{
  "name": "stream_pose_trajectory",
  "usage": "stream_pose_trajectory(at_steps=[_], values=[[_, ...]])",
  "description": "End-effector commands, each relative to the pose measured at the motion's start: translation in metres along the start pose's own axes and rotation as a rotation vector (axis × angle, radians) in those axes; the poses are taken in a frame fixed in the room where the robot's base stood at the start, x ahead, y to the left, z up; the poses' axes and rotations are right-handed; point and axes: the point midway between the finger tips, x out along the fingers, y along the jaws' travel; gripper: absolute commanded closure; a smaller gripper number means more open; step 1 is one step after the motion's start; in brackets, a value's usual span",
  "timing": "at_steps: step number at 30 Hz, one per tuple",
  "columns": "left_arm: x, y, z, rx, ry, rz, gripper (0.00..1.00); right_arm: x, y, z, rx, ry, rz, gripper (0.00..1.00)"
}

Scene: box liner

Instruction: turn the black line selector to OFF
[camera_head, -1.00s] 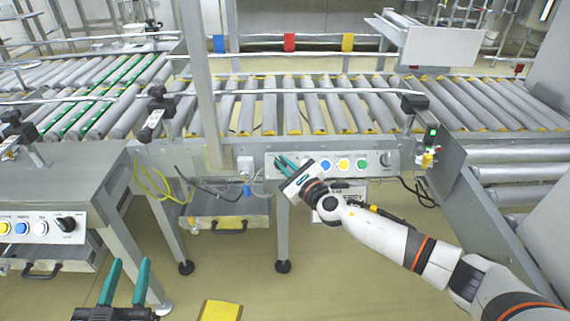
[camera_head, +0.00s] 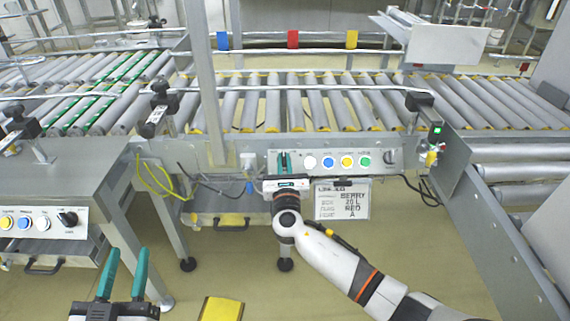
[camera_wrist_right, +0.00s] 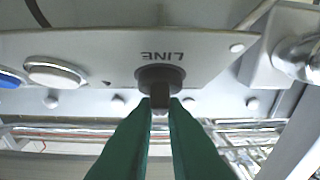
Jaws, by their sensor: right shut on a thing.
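The black line selector (camera_wrist_right: 158,76) shows in the right wrist view on a grey panel (camera_wrist_right: 100,45), beside an upside-down "LINE" label. My right gripper (camera_wrist_right: 158,112) is shut on the selector's narrow grip. In the head view my right gripper (camera_head: 284,160) reaches the left end of the button panel (camera_head: 325,173) and hides the selector. The selector's exact setting cannot be read. My left gripper (camera_head: 125,256) is open and empty at the lower left of the head view.
The button panel carries white, blue, yellow and green buttons and another black knob (camera_head: 389,157) at its right end. A printed sign (camera_head: 342,200) hangs below. A second panel (camera_head: 40,222) with a black knob (camera_head: 67,217) is at the left. Roller conveyors (camera_head: 300,110) run behind.

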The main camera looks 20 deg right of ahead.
Motion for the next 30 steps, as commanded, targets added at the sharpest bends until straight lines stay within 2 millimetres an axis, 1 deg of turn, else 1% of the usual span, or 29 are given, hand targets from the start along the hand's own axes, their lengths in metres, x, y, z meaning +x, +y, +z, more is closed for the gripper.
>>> stream_pose_trajectory(at_steps=[16,17,18,21,30], values=[[0.0002,-0.0005,0.0036,-0.001,-0.024,-0.001,0.64,0.0004,-0.0004,-0.0008,0.016,0.002,0.026,1.0],[0.0002,-0.0005,0.0036,-0.001,-0.024,-0.001,0.64,0.0004,-0.0004,-0.0008,0.016,0.002,0.026,0.88],[0.0002,-0.0005,0.0036,-0.001,-0.024,-0.001,0.64,0.0004,-0.0004,-0.0008,0.016,0.002,0.026,0.81],[0.0002,-0.0004,0.0035,-0.001,-0.024,-0.001,0.64,0.0004,-0.0004,-0.0007,0.016,0.002,0.026,0.67],[0.0004,-0.0004,0.0034,-0.001,-0.02,-0.001,0.64,-0.0012,-0.0005,-0.0004,0.015,0.0,0.025,0.67]])
